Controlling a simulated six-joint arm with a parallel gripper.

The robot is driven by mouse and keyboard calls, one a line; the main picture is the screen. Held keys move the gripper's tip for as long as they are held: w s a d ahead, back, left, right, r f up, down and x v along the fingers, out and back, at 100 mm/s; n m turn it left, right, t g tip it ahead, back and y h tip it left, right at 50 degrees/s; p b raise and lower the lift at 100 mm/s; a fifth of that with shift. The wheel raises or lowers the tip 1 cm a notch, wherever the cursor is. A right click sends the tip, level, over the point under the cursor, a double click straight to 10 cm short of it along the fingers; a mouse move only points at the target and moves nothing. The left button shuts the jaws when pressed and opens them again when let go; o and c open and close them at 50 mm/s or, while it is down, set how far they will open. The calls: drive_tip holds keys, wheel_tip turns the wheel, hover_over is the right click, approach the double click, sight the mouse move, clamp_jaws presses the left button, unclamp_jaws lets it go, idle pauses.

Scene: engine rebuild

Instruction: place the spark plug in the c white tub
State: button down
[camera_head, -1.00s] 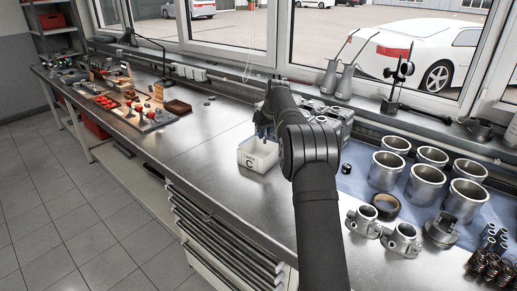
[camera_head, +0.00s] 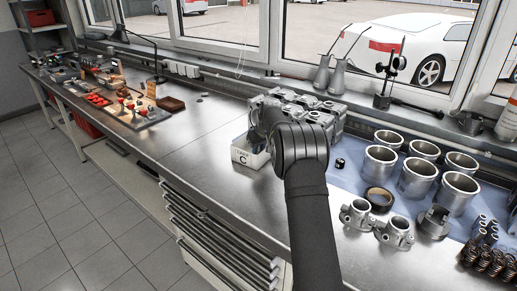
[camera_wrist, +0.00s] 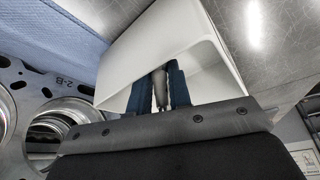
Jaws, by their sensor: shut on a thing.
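The white tub marked C (camera_head: 241,161) stands on the metal bench, left of my arm; its white wall also shows in the wrist view (camera_wrist: 140,45). My gripper (camera_wrist: 164,84) has its blue fingers inside the tub's opening, pointing in from its rim. The fingers are shut on the spark plug, a slim metallic piece (camera_wrist: 160,90) between them. In the head view my wrist hides the spark plug and most of the fingers. I cannot tell whether the plug touches the tub's floor.
A grey metal engine block (camera_head: 332,117) stands close behind and right of the tub. Silver cylinder liners (camera_head: 416,178), a dark ring (camera_head: 379,199) and springs (camera_head: 490,261) lie to the right. The bench left of the tub is clear.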

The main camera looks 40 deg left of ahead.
drive_tip(key=c, duration=1.3)
unclamp_jaws()
drive_tip(key=v, duration=1.2)
drive_tip(key=shift+r, duration=0.1)
drive_tip(key=x, duration=1.1)
drive_tip(key=shift+a+f, duration=0.15)
drive_tip(key=shift+f, duration=0.2)
drive_tip(key=shift+w+a, duration=0.1)
drive_tip(key=shift+w, duration=0.05)
drive_tip(key=shift+r, duration=1.65)
